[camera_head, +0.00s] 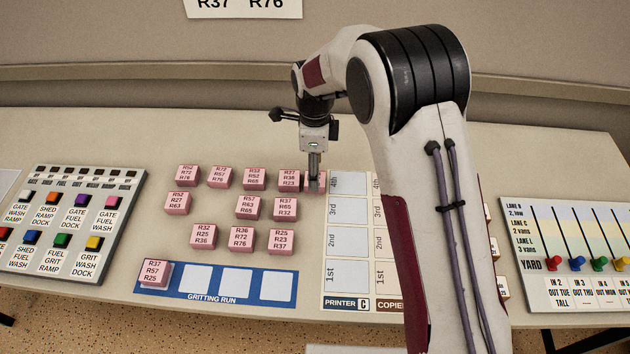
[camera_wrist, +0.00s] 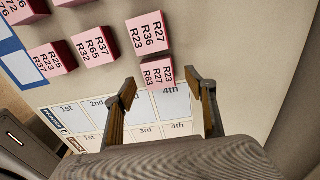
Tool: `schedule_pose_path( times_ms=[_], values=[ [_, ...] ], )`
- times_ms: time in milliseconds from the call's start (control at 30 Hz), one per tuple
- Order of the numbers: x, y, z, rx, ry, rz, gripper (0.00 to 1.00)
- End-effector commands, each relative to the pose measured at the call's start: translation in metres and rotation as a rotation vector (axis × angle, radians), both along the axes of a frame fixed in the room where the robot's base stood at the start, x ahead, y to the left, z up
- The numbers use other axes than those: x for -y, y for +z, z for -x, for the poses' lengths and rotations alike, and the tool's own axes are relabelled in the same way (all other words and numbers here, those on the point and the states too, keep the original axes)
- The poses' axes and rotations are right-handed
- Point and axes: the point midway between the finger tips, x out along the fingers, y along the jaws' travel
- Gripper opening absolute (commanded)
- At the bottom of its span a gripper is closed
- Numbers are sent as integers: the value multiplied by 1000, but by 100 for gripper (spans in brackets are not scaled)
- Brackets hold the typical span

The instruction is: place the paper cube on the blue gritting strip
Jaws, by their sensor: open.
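Several pink paper cubes with printed R-numbers stand in rows on the desk. My gripper (camera_head: 314,184) is low at the right end of the back row, at one pink cube (camera_wrist: 157,75) reading R63, R27, R23. In the wrist view my open gripper (camera_wrist: 167,92) has a fingertip on either side of this cube's near edge, closer on the left; I cannot tell how deep it sits. Beside it stands the cube (camera_head: 288,179) reading R27, R36, R23. The blue gritting strip (camera_head: 215,298) lies at the front, with a cube (camera_head: 154,272) at its left end and three empty white squares.
A printer and copier board (camera_head: 348,243) with 1st to 4th squares lies right of the cubes. A button panel (camera_head: 67,222) is at the left, a yard slider panel (camera_head: 580,258) at the right. The wall rises behind the desk. My arm hides part of the board.

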Motion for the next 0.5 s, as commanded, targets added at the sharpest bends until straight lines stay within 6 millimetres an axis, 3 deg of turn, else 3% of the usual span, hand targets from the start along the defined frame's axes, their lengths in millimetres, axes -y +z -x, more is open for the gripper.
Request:
schedule_pose_path(
  times_ms=[200, 500],
  values=[
    [0, -25, 2, -2, 0, 1, 56],
    [0, -33, 2, 0, 0, 0, 56]
  ],
)
